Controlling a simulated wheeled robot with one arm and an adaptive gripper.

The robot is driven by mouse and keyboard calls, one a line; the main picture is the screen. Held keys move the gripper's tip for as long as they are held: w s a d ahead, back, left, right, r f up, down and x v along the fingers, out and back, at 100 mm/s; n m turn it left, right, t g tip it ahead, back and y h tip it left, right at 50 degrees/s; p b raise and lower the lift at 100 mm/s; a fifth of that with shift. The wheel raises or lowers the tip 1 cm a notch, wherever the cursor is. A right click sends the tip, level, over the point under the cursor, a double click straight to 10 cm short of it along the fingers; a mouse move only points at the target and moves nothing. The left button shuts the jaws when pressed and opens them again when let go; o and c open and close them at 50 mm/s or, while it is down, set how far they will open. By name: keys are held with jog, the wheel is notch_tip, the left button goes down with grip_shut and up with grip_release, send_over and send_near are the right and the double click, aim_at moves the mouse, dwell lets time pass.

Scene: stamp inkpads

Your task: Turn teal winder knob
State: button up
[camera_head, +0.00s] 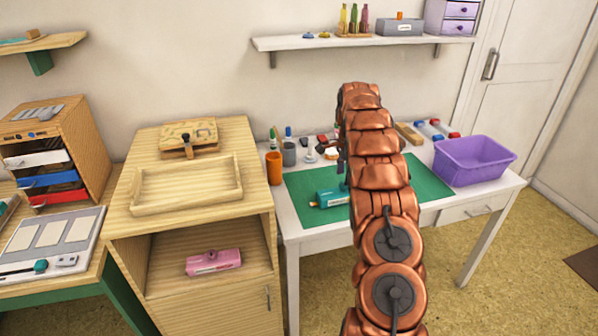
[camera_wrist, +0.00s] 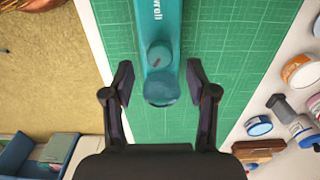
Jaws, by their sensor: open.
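The teal winder (camera_head: 332,197) lies on the green cutting mat (camera_head: 302,181) on the white table, partly hidden by my copper arm. In the wrist view, the teal winder (camera_wrist: 158,40) runs down from the top edge, with white lettering on it. Its round teal knob (camera_wrist: 159,54) shows near its lower end, with a small dark reddish mark. My gripper (camera_wrist: 158,82) is open, with one dark finger on each side of the winder's lower end. I see no contact between the fingers and the winder. In the head view my arm hides most of the gripper.
A purple bin (camera_head: 474,160) stands on the table's right. An orange cup (camera_head: 274,168), a grey cup (camera_head: 289,153) and several small jars stand at the back left. A wooden cabinet (camera_head: 205,300) with a pink device (camera_head: 213,262) stands left of the table.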

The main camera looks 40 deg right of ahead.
aim_at(343, 184)
jog(key=shift+r+b, duration=0.3)
jog(key=shift+r, duration=1.9)
jog(key=s+a+r+n, duration=0.2)
jog(key=a+r+n, duration=0.1)
jog(key=a, duration=0.5)
jog(key=s+a+r+n+p, duration=0.1)
jog(key=s+a+r+n, duration=0.2)
jog(key=a, duration=0.5)
jog(key=s+a+r+n+g, duration=0.1)
jog(key=s+a+r+n, duration=0.2)
jog(key=a+r, duration=0.2)
jog(key=a, duration=0.3)
jog(key=shift+s+a+r, duration=0.15)
jog(key=shift+r, duration=0.2)
